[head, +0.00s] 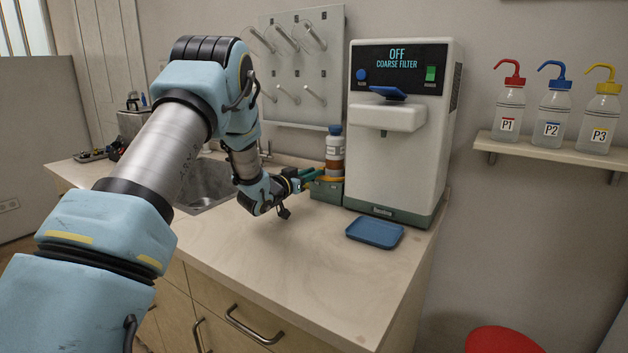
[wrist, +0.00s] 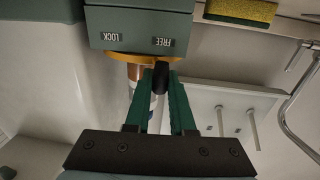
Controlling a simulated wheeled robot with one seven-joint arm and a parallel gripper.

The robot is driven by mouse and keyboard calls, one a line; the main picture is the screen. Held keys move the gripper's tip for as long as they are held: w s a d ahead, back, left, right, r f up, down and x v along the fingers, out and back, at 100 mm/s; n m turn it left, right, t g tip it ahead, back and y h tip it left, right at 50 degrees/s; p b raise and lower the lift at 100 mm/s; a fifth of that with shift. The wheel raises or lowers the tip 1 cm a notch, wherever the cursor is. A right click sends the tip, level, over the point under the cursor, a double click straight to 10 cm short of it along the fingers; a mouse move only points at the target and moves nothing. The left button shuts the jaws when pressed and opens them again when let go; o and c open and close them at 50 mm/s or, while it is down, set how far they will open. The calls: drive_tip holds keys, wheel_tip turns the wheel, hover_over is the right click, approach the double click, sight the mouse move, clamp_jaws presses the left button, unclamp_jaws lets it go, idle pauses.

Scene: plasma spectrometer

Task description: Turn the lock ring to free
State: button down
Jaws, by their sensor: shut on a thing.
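The lock ring (wrist: 135,58) is a yellow-orange band at the edge of the grey-green dock (wrist: 145,22), seen upside down in the wrist view. The dock bears LOCK and FREE marks. A black handle (wrist: 160,78) on the ring stands close to the FREE mark, away from LOCK. My gripper (wrist: 161,82) has its green fingers shut on this handle. In the head view, my gripper (head: 308,177) reaches the ring at the dock's left side. The bottle (head: 334,150), brown with a white label and blue cap, stands upright in the dock; the fingers partly hide it in the wrist view.
The white machine (head: 391,155) beside the dock reads OFF, COARSE FILTER. A blue tray (head: 375,233) lies in front of it. A sink (head: 205,185) and a peg board (head: 301,70) are behind my arm. The front counter (head: 300,275) is clear.

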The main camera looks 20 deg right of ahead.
drive_tip(key=shift+w, duration=0.1)
idle(0.3)
drive_tip(key=c, duration=0.8)
unclamp_jaws()
drive_tip(key=b+v, duration=0.3)
drive_tip(key=v, duration=0.7)
drive_tip(key=shift+a+r, duration=0.1)
drive_tip(key=shift+a, duration=0.3)
